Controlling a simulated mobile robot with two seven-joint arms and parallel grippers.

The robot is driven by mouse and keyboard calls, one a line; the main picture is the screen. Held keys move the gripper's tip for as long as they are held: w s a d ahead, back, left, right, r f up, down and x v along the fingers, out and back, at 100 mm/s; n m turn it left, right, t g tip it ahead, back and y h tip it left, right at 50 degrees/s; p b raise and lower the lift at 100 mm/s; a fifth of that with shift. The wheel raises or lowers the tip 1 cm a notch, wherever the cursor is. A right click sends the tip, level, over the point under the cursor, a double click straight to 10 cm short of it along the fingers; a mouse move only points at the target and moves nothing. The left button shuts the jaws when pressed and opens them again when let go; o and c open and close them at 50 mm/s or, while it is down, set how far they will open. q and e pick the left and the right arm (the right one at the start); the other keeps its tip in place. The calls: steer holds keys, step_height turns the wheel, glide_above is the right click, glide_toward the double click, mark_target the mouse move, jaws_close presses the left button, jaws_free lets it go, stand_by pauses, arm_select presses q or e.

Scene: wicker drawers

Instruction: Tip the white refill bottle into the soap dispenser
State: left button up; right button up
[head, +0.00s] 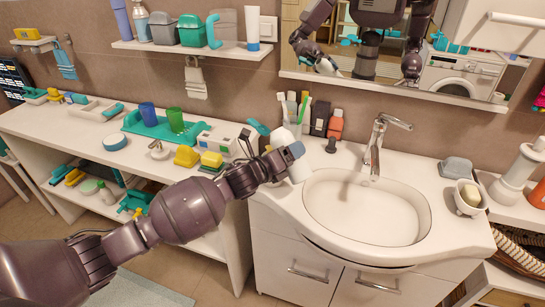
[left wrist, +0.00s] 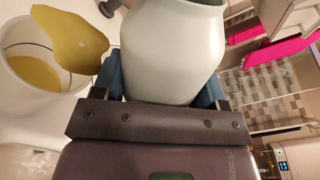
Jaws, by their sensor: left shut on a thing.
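In the head view my left gripper (head: 291,153) is shut on a white bottle (head: 299,170) at the left side of the basin. The bottle is close to upright, leaning a little, with its upper part above the blue fingers. In the left wrist view the white bottle (left wrist: 172,50) fills the middle between the blue fingertips (left wrist: 160,88). I cannot tell for sure which thing is the soap dispenser. A white bottle-like container (head: 522,168) stands on the far right. My right gripper is not in direct view.
The basin (head: 366,212) with its tap (head: 376,145) is right of my gripper. A cup with brushes (head: 294,110) and bottles stand behind. A bowl with yellow soap (head: 468,198) sits right of the basin. In the left wrist view a white round container (left wrist: 40,62) shows yellow inside.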

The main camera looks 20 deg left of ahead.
arm_select(q)
steer(key=shift+r, duration=0.1)
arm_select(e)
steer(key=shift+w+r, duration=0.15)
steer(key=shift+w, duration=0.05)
arm_select(q)
steer(key=shift+d+r+n, duration=0.1)
steer(key=shift+n, duration=0.3)
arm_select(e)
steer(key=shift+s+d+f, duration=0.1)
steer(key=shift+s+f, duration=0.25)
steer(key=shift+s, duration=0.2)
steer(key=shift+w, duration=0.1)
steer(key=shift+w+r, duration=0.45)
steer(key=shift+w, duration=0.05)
arm_select(q)
steer(key=shift+s, duration=0.1)
steer(key=shift+r, duration=0.1)
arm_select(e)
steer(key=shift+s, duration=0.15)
arm_select(q)
steer(key=shift+d+n, duration=0.1)
steer(key=shift+n, duration=0.3)
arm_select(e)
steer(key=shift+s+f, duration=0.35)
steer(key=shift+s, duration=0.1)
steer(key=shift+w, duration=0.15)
